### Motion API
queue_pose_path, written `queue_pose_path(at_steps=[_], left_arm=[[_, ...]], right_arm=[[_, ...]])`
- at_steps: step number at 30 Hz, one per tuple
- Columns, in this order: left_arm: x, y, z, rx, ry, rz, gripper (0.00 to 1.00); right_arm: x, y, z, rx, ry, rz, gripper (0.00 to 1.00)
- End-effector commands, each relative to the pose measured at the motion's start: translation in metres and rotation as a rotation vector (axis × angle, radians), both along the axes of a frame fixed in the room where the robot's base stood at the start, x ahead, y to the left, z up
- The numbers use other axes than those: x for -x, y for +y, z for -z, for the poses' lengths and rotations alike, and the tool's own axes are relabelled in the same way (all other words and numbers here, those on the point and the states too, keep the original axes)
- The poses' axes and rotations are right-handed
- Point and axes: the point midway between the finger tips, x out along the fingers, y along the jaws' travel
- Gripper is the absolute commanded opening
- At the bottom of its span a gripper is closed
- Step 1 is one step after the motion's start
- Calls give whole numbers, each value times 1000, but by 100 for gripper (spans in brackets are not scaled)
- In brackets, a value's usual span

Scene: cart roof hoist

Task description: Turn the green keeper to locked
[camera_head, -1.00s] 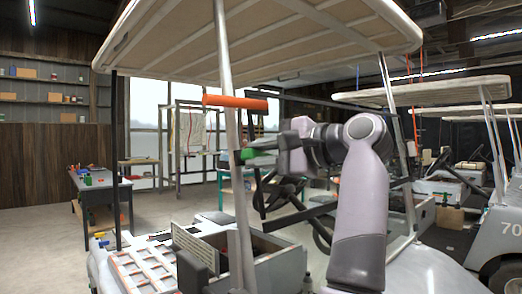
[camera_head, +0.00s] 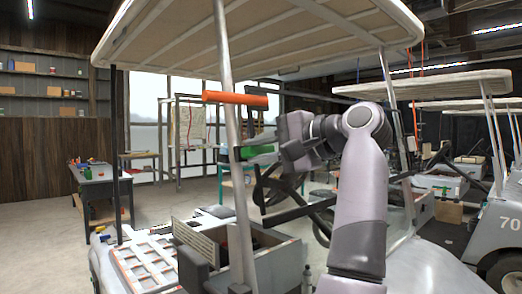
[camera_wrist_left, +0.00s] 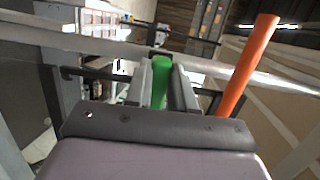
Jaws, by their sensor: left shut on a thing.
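The green keeper (camera_wrist_left: 160,72) shows in the left wrist view as a green bar between the two dark fingers of my left gripper (camera_wrist_left: 161,90). The fingers are shut on it. Its far end lies near a pale roof post that crosses the view. In the head view my left gripper (camera_head: 286,148) is just right of the front roof post (camera_head: 232,140), below an orange bar (camera_head: 235,99). Green shows between gripper and post there, but the keeper's exact angle is hard to tell. My right gripper is not in view.
The orange bar also stands right of the fingers in the left wrist view (camera_wrist_left: 248,68). The cart's roof (camera_head: 260,40) hangs above. The steering wheel (camera_head: 275,185) is below the gripper. A workbench (camera_head: 100,175) stands at left, and more carts at right.

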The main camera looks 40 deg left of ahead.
Motion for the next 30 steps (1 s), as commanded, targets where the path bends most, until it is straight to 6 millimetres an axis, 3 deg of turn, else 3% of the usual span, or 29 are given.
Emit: queue_pose_path(at_steps=[2, 3, 4, 5, 19, 23, 27, 28, 29, 30], left_arm=[[0, 0, 0, 2, -5, 0, 0], [0, 0, 0, 2, -5, 0, 36], [0, 0, 0, 1, -5, 0, 46], [0, 0, 0, 2, -4, 0, 49], [0, 0, -2, 1, -2, 0, 49], [0, 0, -14, 0, -2, 0, 49], [1, 0, -40, -4, -6, 0, 49], [1, 0, -47, -6, -8, 0, 51], [1, 0, -54, -9, -8, 1, 60], [1, -1, -63, -11, -9, 2, 75]], right_arm=[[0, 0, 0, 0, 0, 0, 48], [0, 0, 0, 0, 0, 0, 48], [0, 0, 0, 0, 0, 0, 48], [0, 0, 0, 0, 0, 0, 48], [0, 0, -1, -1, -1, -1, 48], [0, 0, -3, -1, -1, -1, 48], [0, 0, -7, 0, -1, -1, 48], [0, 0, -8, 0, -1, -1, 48], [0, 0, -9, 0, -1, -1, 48], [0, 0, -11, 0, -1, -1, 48]])
